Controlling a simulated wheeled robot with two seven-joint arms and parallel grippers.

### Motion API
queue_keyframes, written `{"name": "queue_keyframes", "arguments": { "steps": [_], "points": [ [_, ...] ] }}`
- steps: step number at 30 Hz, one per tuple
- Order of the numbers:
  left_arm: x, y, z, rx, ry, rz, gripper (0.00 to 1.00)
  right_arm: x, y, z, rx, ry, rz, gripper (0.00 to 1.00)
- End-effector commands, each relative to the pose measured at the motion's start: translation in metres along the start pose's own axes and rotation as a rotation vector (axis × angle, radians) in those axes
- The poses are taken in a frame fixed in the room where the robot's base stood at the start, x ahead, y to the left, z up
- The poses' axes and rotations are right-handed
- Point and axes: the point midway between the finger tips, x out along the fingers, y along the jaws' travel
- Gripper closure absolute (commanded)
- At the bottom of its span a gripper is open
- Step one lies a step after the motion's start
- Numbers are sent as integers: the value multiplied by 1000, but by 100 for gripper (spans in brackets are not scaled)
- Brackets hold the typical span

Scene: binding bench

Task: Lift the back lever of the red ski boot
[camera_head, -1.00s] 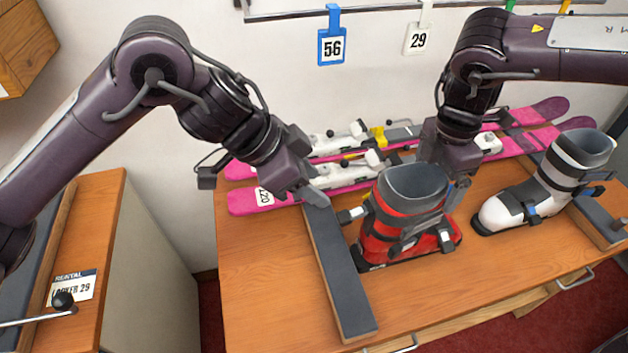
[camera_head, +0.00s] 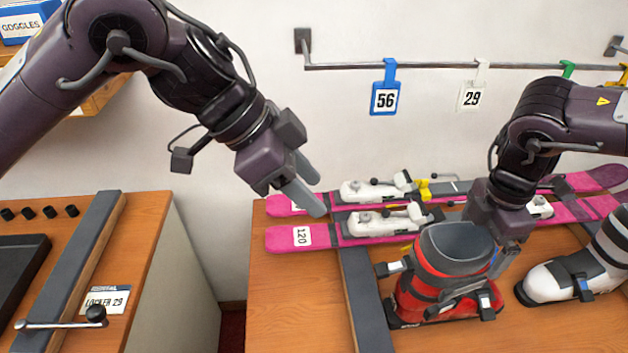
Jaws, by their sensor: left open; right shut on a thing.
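The red ski boot (camera_head: 432,297) stands upright on the bench, with a grey cuff. A light lever with a dark tip (camera_head: 393,267) sticks out from its left side, apparently the heel side. It points roughly sideways. My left gripper (camera_head: 311,187) is open and empty, above and left of the boot, in front of the pink skis in the picture. It is apart from the lever. My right gripper (camera_head: 506,258) is at the right side of the boot's cuff. It is shut, seemingly on the cuff; the exact grip is partly hidden.
Pink skis (camera_head: 282,240) with white bindings lie behind the boot. A dark-topped rail (camera_head: 364,305) runs left of it. A white boot (camera_head: 548,282) stands to the right. Tags 56 (camera_head: 385,98) and 29 (camera_head: 471,96) hang above. Bench at front left (camera_head: 296,300) is clear.

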Motion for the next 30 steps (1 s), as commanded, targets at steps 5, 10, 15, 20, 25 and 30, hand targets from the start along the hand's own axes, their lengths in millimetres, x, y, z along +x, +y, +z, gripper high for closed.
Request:
{"name": "queue_keyframes", "arguments": {
  "steps": [5, 10, 15, 20, 25, 30],
  "points": [
    [-1, 0, 0, 0, 0, 0, 55, -1, 0, 1, 2, -3, 1, 66],
    [0, 0, 0, 0, 0, 0, 55, -1, 0, 0, 1, -2, 1, 0],
    [0, 0, 0, 0, 0, 0, 55, -1, 0, 0, 0, -1, 1, 0],
    [4, 0, 3, 0, 0, 0, 55, -15, 1, 0, -1, -3, 5, 0],
    [9, 0, 6, 0, 0, 0, 55, -44, 2, 1, 1, -4, 6, 0],
    [12, 0, 8, 0, 0, 0, 55, -68, 1, 1, 2, -4, 3, 0]
  ]
}}
